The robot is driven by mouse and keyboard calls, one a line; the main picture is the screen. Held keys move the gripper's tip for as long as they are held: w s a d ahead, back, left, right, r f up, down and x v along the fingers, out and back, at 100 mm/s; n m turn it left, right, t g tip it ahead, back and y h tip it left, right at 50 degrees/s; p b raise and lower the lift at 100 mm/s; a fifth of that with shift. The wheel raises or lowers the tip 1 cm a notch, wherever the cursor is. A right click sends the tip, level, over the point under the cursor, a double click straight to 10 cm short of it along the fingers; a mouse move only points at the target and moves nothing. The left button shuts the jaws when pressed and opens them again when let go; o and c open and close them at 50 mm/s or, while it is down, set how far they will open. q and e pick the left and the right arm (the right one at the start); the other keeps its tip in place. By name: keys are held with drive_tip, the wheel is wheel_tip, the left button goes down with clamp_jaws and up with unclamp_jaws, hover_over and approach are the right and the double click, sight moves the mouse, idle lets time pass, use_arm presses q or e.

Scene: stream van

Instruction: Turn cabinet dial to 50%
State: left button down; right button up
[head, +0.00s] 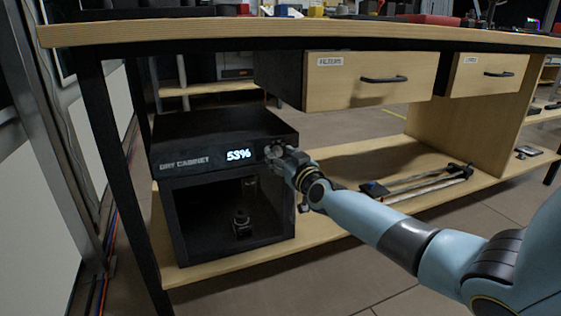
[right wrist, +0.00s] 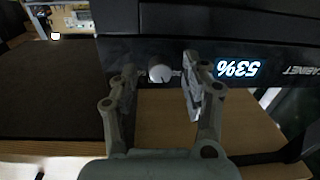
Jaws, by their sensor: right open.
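The black dry cabinet (head: 168,218) stands on the lower shelf under the workbench. Its lit display (head: 238,155) reads 53%; the same display (right wrist: 238,69) shows upside down in the right wrist view. The pale round dial (right wrist: 160,73) is on the cabinet front beside the display. My right gripper (head: 273,152) is at the cabinet's upper right front and hides the dial in the head view. In the right wrist view, its fingers (right wrist: 158,85) are open, one on each side of the dial, with gaps visible. My left gripper is not in view.
A dark camera-like item (head: 241,224) sits inside the cabinet. Two wooden drawers (head: 370,80) hang under the benchtop (head: 300,33), above my right arm. A slider rail (head: 425,185) lies on the lower shelf (head: 320,232) to the right. A table leg (head: 115,170) stands left.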

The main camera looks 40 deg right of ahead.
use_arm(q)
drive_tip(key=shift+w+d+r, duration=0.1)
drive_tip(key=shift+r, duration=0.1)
use_arm(e)
drive_tip(key=shift+w, duration=0.25)
clamp_jaws()
